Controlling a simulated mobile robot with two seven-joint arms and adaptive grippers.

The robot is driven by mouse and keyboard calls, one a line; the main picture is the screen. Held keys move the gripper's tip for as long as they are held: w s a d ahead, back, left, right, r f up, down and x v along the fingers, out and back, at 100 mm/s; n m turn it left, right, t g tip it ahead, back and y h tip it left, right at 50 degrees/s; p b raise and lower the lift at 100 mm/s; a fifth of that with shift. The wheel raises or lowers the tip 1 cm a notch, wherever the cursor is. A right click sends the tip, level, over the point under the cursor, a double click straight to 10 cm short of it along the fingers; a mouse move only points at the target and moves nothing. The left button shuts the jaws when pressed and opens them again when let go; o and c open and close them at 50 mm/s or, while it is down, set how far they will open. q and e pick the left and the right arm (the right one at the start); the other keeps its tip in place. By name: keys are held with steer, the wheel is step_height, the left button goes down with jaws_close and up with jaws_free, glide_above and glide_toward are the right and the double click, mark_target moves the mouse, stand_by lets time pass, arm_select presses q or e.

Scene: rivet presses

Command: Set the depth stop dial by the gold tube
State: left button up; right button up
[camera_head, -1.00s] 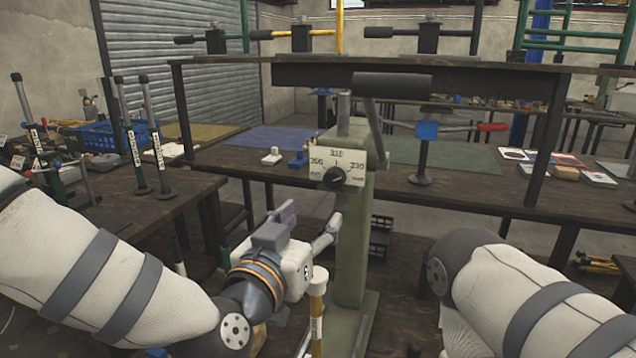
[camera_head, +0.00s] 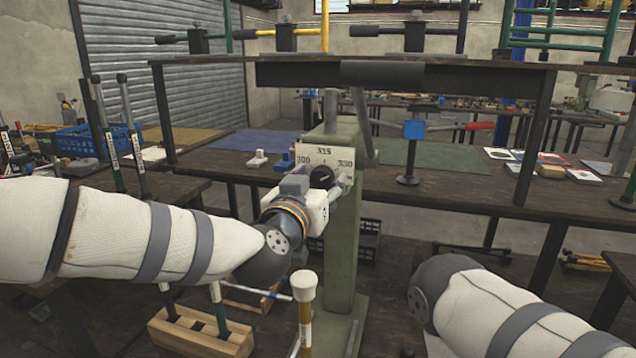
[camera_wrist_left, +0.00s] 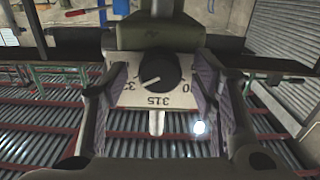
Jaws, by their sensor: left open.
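The depth stop dial is a black round knob (camera_head: 322,176) on a white scale plate (camera_head: 318,157) reading 300, 315 and 330, fixed to the green press column (camera_head: 340,235). In the left wrist view the knob (camera_wrist_left: 158,70) shows upside down, its white mark pointing between 315 and 330, nearer 330. My left gripper (camera_head: 338,183) is open at the dial. In the wrist view its fingers (camera_wrist_left: 155,98) stand on either side of the knob with gaps. The gold tube (camera_head: 305,322), white-capped with a small label, stands upright in front of the column. My right gripper is out of view.
A wooden block (camera_head: 200,335) holding dark tubes stands at bottom left. A press lever with a black grip (camera_head: 383,73) juts out above the dial. A workbench (camera_head: 450,190) with mats and parts lies behind. A blue crate (camera_head: 95,140) is at far left.

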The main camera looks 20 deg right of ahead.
arm_select(q)
steer(key=c, duration=1.2)
steer(key=shift+o, duration=0.2)
steer(key=n, duration=1)
steer(key=shift+f+n, duration=0.1)
steer(key=shift+n, duration=0.2)
steer(key=n+b, duration=0.1)
steer(key=n, duration=0.5)
steer(key=n+b, duration=0.1)
steer(key=n, duration=0.3)
steer(key=shift+f, duration=0.1)
steer(key=shift+n+b, duration=0.45)
steer(key=shift+n, duration=1.05)
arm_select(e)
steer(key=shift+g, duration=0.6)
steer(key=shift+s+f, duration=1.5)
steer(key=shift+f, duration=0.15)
arm_select(q)
steer(key=shift+r, duration=0.2)
